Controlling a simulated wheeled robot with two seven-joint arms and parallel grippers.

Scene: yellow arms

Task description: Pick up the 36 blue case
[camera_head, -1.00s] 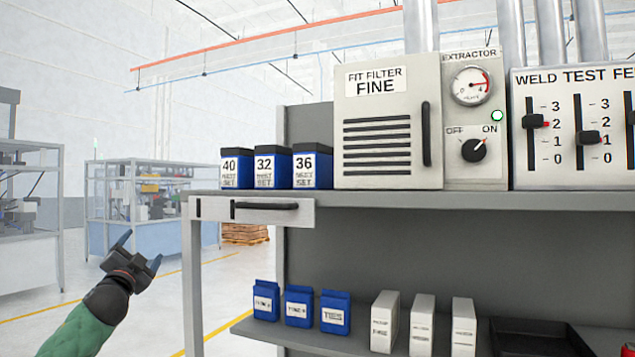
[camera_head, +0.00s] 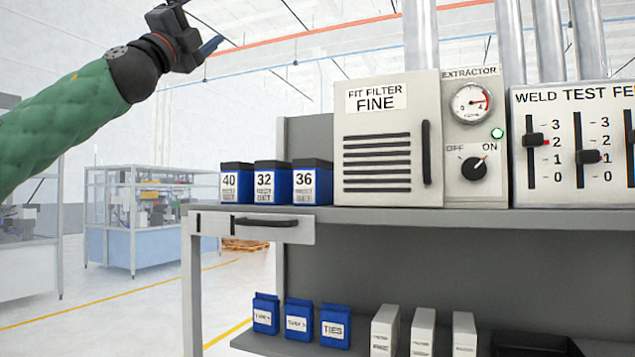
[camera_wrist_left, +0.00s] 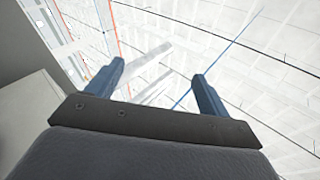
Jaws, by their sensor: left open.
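The blue case labelled 36 (camera_head: 306,187) stands upright on the upper shelf, with a black top and a white label. It is the rightmost of three like cases, beside the 32 case (camera_head: 270,187) and the 40 case (camera_head: 235,187). The filter box is close on its right. My left gripper (camera_head: 214,22) is raised at the top left of the head view, well above and to the left of the cases. In the left wrist view its two blue fingers (camera_wrist_left: 160,85) are apart with nothing between them. My right gripper is not in view.
The filter box (camera_head: 386,185) and extractor panel (camera_head: 470,190) fill the shelf right of the cases. A drawer with a black handle (camera_head: 265,222) hangs under the upper shelf (camera_head: 400,215). Blue packets (camera_head: 298,318) and white boxes (camera_head: 422,330) stand on the lower shelf. Left of the shelving is open.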

